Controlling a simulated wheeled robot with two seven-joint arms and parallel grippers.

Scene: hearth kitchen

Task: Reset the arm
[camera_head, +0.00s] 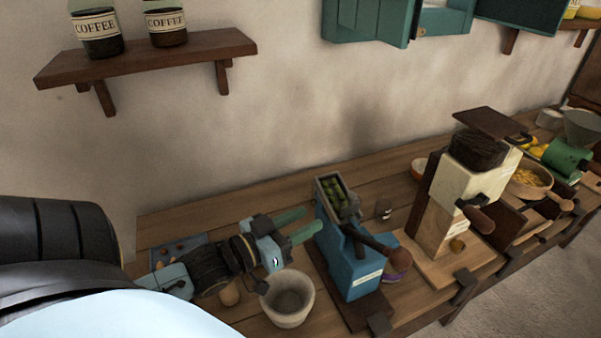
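My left gripper (311,220) is in the head view, over the wooden counter at lower middle. Its two green fingers point right and are spread apart, with nothing visible between them. The fingertips are close to the left side of a blue grinder (362,275) with a hopper of green contents; whether they touch it I cannot tell. A pale stone mortar (288,302) stands just below the gripper in the picture. Part of my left arm fills the lower left corner. My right gripper is not in view.
On the wooden counter (187,214), a cream and wood grinder (470,180) stands right of the blue one. Beyond it are a bowl of yellow pieces (529,184) and a green machine (566,157). A shelf (150,57) with two coffee jars hangs upper left.

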